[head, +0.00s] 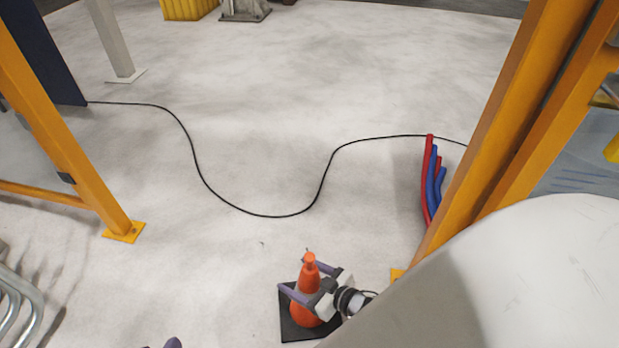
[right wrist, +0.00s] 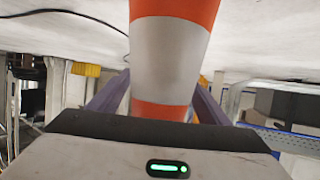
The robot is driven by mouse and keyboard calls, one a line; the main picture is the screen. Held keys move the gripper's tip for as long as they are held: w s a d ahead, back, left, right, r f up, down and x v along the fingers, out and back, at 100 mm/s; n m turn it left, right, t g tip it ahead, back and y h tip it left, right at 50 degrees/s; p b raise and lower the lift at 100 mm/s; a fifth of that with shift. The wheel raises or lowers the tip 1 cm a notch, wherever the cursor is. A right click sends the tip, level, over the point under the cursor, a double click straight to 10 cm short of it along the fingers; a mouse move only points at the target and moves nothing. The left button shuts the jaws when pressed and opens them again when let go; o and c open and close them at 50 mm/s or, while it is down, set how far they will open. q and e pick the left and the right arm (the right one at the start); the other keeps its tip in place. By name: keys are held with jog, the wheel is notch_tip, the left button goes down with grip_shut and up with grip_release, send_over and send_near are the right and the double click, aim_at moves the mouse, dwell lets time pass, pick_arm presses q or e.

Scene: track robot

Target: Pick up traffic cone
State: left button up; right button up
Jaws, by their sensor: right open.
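The orange traffic cone (head: 308,286) stands upright on its black square base on the floor at the bottom middle of the head view. My right gripper (head: 294,275) reaches in from the right, open, with one purple finger on each side of the cone's upper body. In the right wrist view the cone (right wrist: 172,55), with its orange and white bands, fills the space between the two fingers; whether they touch it cannot be told. A purple tip of my left gripper (head: 172,343) just shows at the bottom edge, apart from the cone; its jaws are out of sight.
A black cable (head: 270,215) snakes across the pale floor. Another orange post (head: 65,140) stands at left, above bent metal pipes (head: 25,300). The middle floor is otherwise clear.

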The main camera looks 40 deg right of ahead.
jog(key=shift+c, duration=0.3)
grip_shut()
jog(key=shift+w+r, duration=0.1)
jog(key=shift+r, duration=0.05)
